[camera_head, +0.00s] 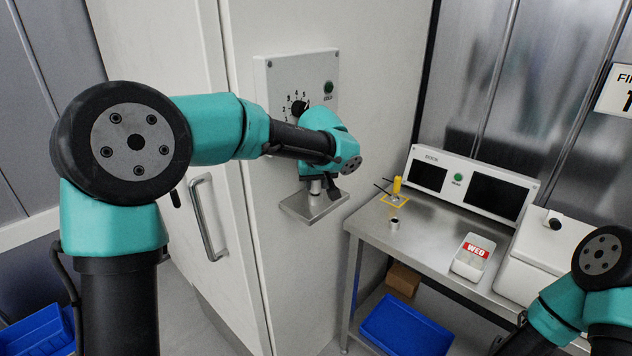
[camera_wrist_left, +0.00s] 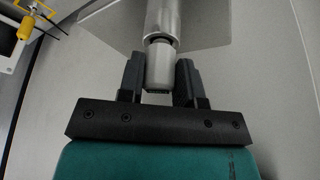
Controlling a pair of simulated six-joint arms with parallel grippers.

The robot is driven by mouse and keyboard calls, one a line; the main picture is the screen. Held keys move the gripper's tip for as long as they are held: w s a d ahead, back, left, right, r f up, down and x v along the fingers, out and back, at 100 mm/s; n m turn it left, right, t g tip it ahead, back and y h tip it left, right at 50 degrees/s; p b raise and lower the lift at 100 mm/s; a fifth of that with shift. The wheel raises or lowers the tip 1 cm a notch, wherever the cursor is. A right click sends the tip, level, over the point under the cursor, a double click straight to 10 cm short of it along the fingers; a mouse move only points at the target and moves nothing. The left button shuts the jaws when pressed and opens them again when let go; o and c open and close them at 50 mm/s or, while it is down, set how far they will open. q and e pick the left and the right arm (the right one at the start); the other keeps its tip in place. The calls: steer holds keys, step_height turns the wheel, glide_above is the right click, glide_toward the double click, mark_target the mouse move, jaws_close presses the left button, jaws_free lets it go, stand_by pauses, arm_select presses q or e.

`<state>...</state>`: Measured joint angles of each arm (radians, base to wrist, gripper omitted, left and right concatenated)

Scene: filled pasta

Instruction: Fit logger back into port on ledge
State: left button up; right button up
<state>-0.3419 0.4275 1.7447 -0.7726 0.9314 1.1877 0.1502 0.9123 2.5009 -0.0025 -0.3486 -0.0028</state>
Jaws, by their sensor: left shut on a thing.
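My left gripper (camera_head: 318,174) is above the small metal ledge (camera_head: 314,207) on the tall cabinet's side. In the left wrist view, the gripper (camera_wrist_left: 159,72) is shut on a pale grey logger (camera_wrist_left: 158,70), with one dark finger on each side of it. The logger's far end meets the mouth of a metal cylindrical port (camera_wrist_left: 163,20) on the ledge plate (camera_wrist_left: 210,25). The two look in line; I cannot tell how deep the logger sits. In the head view my arm hides the logger. The right arm shows at lower right, its gripper out of view.
A dial panel (camera_head: 275,85) is on the cabinet just behind my left arm. The steel bench (camera_head: 430,240) at right holds a yellow cylinder (camera_head: 397,185), a small metal cup (camera_head: 394,224), a display console (camera_head: 470,182) and a WED box (camera_head: 471,258). A blue bin (camera_head: 405,328) is below.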

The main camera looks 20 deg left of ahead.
arm_select(q)
steer(key=shift+f, duration=0.5)
steer(key=shift+f, duration=0.2)
jaws_close()
steer(key=o, duration=0.7)
jaws_free()
steer(key=o, duration=0.3)
steer(key=shift+r, duration=0.1)
steer(key=shift+r, duration=0.55)
steer(key=v, duration=1.2)
